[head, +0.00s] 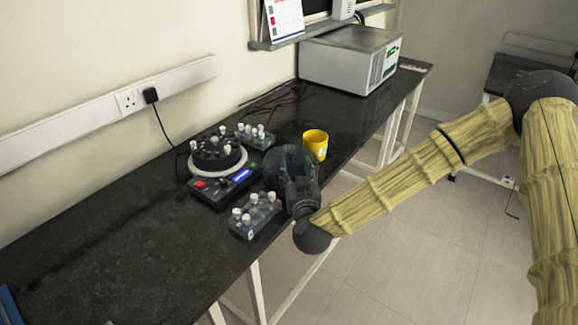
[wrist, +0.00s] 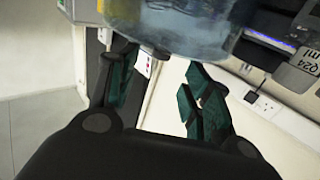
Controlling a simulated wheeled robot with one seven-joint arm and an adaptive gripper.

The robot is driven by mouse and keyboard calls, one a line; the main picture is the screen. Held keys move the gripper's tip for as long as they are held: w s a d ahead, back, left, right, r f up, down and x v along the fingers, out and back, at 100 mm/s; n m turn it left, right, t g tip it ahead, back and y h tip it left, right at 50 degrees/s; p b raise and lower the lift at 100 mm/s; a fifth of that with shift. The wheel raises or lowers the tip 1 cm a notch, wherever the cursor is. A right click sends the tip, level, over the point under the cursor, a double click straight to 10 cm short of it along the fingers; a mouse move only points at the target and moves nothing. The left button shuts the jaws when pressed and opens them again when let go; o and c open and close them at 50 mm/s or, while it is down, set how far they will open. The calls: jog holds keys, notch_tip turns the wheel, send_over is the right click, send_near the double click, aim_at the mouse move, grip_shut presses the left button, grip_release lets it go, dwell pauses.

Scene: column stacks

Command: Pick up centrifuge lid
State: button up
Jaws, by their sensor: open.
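The centrifuge lid looks like a clear, bluish-grey rounded cover (wrist: 190,28) at the top of the wrist view, just past my fingertips. Its upper part is cut off by the frame. My gripper (wrist: 157,75) is open, with a dark teal finger on each side and nothing between them. In the head view my gripper (head: 296,178) is low over the bench, in front of a dark, see-through shape that seems to be the lid; their outlines blend, and contact cannot be told. The centrifuge (head: 217,155) stands left of it, uncovered, with white-capped tubes in its dark rotor.
One tube rack (head: 255,215) stands near the bench's front edge, close to my gripper; another rack (head: 256,138) is behind the centrifuge. A yellow mug (head: 316,144) is just right of the gripper. A grey box-shaped device (head: 345,60) stands farther back.

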aim_at(292, 154)
jog(key=shift+w+a+p, duration=0.2)
jog(key=shift+w, duration=0.95)
jog(key=shift+w+a+p, duration=0.2)
jog(key=shift+w+p, duration=0.05)
jog(key=shift+w, duration=0.95)
jog(key=shift+w+a+p, duration=0.2)
jog(key=shift+w, duration=0.95)
grip_shut()
